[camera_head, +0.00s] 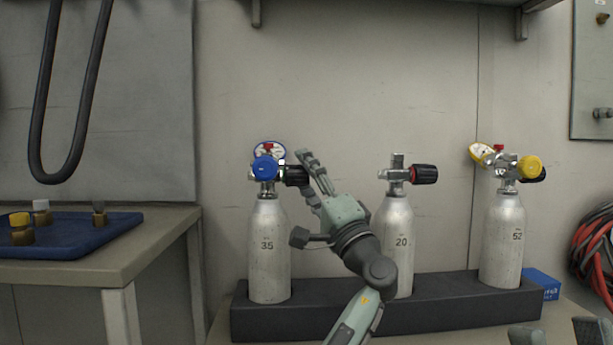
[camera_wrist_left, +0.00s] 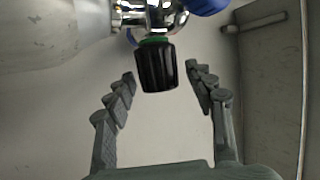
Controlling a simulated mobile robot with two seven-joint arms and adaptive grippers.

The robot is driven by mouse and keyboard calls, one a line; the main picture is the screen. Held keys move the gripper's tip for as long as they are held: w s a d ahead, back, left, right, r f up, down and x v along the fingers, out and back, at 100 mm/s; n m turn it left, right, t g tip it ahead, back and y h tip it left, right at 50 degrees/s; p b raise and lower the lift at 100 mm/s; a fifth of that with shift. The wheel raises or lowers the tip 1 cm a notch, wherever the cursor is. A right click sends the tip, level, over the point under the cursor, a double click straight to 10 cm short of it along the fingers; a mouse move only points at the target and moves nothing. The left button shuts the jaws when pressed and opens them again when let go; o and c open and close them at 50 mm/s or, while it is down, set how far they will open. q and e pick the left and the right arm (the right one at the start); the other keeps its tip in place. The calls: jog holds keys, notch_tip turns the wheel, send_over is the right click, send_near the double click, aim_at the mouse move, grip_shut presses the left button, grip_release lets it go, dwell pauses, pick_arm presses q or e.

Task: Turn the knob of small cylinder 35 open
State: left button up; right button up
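Small cylinder 35 (camera_head: 267,245) stands upright at the left of the black rack, with a chrome valve and a blue cap on top. Its black knob (camera_head: 296,175) points right; in the wrist view the knob (camera_wrist_left: 157,68) has a green ring at its base. My left gripper (camera_head: 307,175) is open at the knob. In the wrist view its fingertips (camera_wrist_left: 161,72) are on either side of the knob's end, with a visible gap on each side. My right gripper (camera_head: 556,330) shows only its fingertips, apart, at the bottom right edge.
Cylinder 20 (camera_head: 393,255) stands partly behind my left arm. Cylinder 52 (camera_head: 502,240) with a yellow gauge stands at the right of the rack (camera_head: 450,310). A blue box (camera_head: 543,283) is beside it. A blue tray (camera_head: 75,243) with small fittings lies on the left bench.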

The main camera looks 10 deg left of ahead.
pick_arm(q)
jog(key=v, duration=1.2)
jog(key=shift+c, duration=0.2)
